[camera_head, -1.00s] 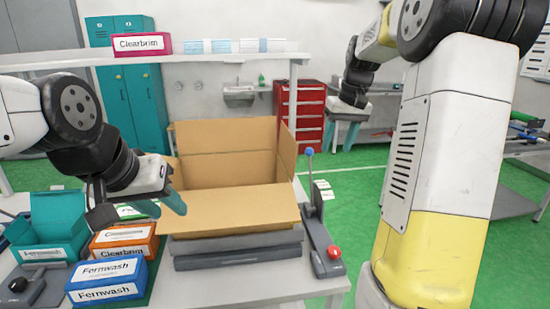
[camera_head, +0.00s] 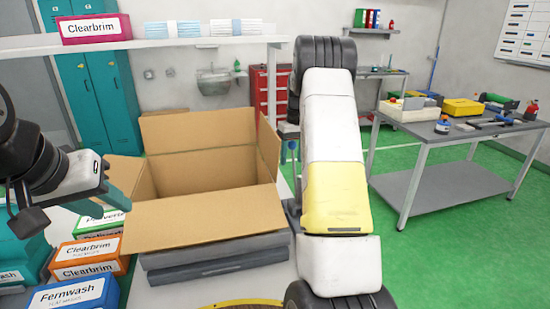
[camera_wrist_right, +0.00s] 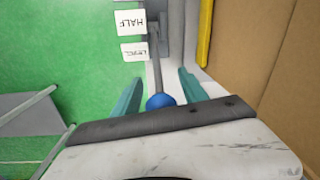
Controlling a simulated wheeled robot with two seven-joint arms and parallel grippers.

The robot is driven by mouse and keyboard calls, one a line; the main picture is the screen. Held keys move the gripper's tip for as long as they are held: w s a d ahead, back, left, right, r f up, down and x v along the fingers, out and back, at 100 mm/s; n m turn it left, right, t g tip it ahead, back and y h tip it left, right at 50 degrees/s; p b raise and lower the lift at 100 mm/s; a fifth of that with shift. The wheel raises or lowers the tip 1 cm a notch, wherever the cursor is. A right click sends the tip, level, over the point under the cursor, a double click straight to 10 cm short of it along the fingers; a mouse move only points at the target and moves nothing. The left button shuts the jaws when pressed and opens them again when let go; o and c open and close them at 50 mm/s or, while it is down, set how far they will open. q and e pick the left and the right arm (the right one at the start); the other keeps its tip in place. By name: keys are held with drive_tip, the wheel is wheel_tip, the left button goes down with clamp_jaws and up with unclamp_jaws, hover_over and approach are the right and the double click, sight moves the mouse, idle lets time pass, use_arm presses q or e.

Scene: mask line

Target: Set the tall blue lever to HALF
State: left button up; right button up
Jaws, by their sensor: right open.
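The tall blue lever shows in the right wrist view as a round blue knob (camera_wrist_right: 160,101) on a grey shaft that runs toward its base at the top. Beside the shaft are white labels, one reading HALF (camera_wrist_right: 131,22) and one reading LEVEL (camera_wrist_right: 133,52). My right gripper (camera_wrist_right: 160,82) is open, with one teal finger on each side of the knob; I cannot tell whether either touches it.
An open cardboard box (camera_head: 205,213) stands on grey slabs (camera_head: 215,268) beside the lever. At the left are an orange Clearbrim box (camera_head: 90,258) and a blue Fernwash box (camera_head: 75,294). A grey side table (camera_head: 470,135) with tools stands at the right.

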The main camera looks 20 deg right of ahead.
drive_tip(key=shift+f, duration=0.7)
clamp_jaws()
idle(1.0)
